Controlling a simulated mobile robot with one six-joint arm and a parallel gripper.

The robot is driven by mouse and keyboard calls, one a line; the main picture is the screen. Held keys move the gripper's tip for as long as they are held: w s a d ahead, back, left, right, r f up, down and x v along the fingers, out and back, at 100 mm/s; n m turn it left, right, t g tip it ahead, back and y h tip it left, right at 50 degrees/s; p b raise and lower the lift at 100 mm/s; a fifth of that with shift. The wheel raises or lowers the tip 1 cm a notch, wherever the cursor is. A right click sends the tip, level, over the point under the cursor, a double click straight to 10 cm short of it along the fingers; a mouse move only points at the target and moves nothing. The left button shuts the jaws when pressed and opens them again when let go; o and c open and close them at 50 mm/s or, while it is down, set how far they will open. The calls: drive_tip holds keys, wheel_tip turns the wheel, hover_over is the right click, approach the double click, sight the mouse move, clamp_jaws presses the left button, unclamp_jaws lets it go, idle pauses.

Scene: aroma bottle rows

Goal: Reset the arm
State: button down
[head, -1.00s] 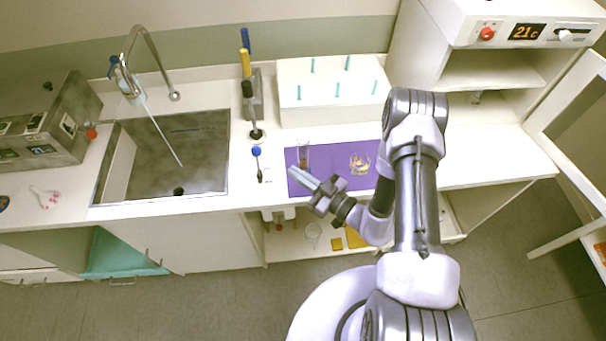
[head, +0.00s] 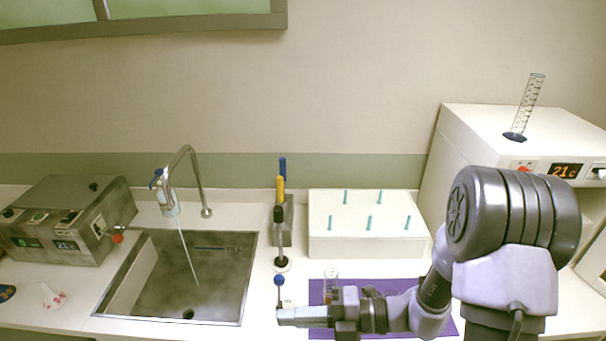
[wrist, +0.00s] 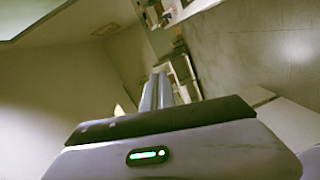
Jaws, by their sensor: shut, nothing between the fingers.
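My gripper (head: 288,317) is at the bottom of the head view, pointing left over the counter's front part, near the left edge of the purple mat (head: 317,290). Its two fingers also show in the wrist view (wrist: 157,92), lying close together with nothing held between them. My arm bends at a large joint at the right and hides much of the mat. A small glass vessel (head: 331,274) stands at the mat's back edge, partly hidden by the arm.
A sink (head: 185,280) with a tap (head: 190,170) is at left, beside a grey metal device (head: 65,222). A white block with teal pegs (head: 365,240) stands behind the mat. A white cabinet (head: 540,130) at right carries a graduated cylinder (head: 525,108).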

drive_tip(key=s+d+f+n+g+h+b, duration=0.1)
drive_tip(key=s+d+n+h+b, duration=0.15)
drive_tip(key=s+n+h, duration=0.6)
drive_tip(key=s+d+f+n+g+h+b, duration=0.1)
drive_tip(key=s+n+b, duration=0.25)
drive_tip(key=n, duration=0.95)
drive_tip(key=d+r+n+t+h+b, duration=0.2)
drive_tip(key=d+n+t+h+b, duration=0.2)
drive_tip(key=d+n, duration=0.4)
drive_tip(key=n+t+h, duration=0.1)
drive_tip(key=n+t, duration=0.1)
drive_tip(key=n, duration=0.3)
drive_tip(key=shift+r+t, duration=0.3)
